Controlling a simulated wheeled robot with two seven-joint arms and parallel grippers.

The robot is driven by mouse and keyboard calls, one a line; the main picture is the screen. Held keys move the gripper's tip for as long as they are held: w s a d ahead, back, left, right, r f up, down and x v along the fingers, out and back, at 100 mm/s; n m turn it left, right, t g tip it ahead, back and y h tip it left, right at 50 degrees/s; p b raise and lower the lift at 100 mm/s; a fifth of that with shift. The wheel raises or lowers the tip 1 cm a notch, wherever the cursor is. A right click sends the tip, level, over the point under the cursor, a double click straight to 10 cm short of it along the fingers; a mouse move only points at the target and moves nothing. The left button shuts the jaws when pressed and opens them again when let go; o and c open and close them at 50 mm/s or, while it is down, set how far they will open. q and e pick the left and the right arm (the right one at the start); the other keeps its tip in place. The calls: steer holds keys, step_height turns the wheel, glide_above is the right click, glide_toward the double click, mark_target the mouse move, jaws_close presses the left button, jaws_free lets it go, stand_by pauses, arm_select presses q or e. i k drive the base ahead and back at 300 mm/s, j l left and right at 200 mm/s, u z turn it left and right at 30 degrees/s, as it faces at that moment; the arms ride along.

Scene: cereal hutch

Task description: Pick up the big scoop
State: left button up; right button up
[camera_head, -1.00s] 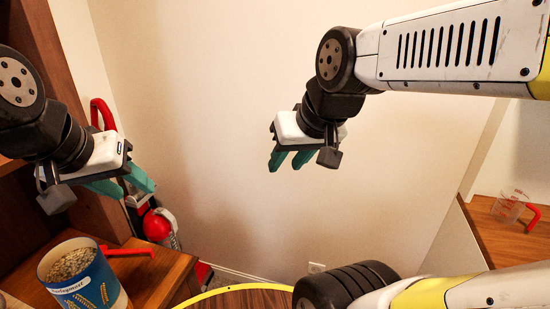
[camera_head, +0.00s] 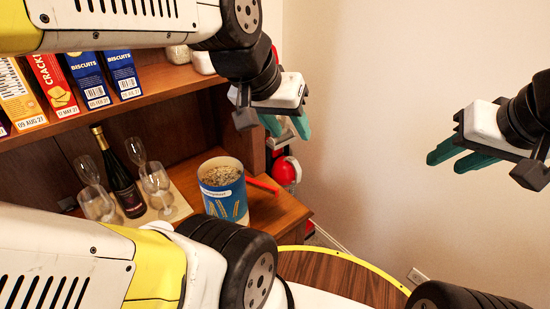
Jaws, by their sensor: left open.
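A red handle (camera_head: 262,184) lies on the wooden counter just right of a blue canister (camera_head: 223,191) of grain or flakes. The canister hides whatever the handle joins, so I cannot tell which scoop it belongs to. My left gripper (camera_head: 287,127) is open and empty. Its teal fingers point down, and in the picture it is above and right of the canister and handle, apart from them. My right gripper (camera_head: 460,157) looks open and empty in front of the bare wall at right.
A dark bottle (camera_head: 119,178) and several glasses stand on a tray left of the canister. Boxes (camera_head: 90,78) line the shelf above. A red fire extinguisher (camera_head: 287,171) stands behind the counter. The right side shows bare wall.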

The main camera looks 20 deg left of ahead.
mark_target(270, 187)
steer(key=i+l+u, duration=0.1)
steer(key=u, duration=0.35)
steer(key=i+l+u, duration=0.2)
steer(key=u, duration=0.25)
steer(key=i+l+u, duration=0.1)
steer(key=u, duration=0.4)
steer(key=k+l, duration=0.05)
steer(key=l, duration=0.05)
